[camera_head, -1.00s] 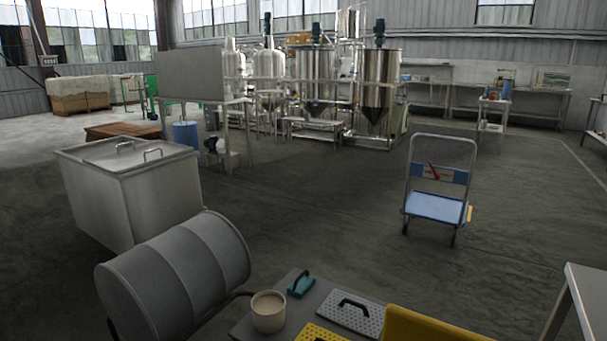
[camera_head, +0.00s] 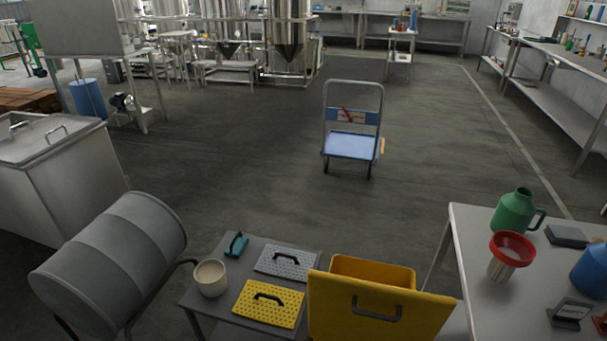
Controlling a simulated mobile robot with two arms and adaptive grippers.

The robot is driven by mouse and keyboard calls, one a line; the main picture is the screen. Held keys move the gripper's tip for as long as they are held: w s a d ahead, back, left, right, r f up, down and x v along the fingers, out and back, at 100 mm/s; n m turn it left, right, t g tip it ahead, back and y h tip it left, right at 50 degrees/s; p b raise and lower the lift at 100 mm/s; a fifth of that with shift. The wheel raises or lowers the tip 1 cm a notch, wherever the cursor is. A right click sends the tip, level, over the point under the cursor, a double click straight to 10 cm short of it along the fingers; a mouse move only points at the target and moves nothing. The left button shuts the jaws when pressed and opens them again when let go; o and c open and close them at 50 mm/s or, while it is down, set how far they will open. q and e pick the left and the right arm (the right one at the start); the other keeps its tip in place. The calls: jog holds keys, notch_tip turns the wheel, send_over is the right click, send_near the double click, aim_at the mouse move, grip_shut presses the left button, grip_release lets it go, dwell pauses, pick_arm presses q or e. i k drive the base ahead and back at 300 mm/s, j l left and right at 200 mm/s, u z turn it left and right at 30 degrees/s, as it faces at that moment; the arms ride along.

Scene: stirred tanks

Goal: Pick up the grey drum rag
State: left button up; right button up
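I cannot make out a grey drum rag in the head view. A grey drum (camera_head: 118,258) lies on its side on a stand at the lower left, and no cloth shows on the side facing me. A small grey table (camera_head: 215,317) to its right holds a cream pot, a teal handled tool and two perforated plates, one grey and one yellow. Neither of my grippers is in view.
A yellow bin (camera_head: 380,310) stands at the bottom centre. A table (camera_head: 480,290) at the right holds a green jug (camera_head: 516,211), a red funnel (camera_head: 510,249) and a blue container (camera_head: 592,268). A blue trolley (camera_head: 353,146) stands on open floor. A lidded grey tank (camera_head: 62,180) is at the left.

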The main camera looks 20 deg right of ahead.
aim_at(560, 235)
jog(key=k+j+z, duration=0.1)
jog(key=z, duration=0.9)
jog(key=k+l, duration=0.05)
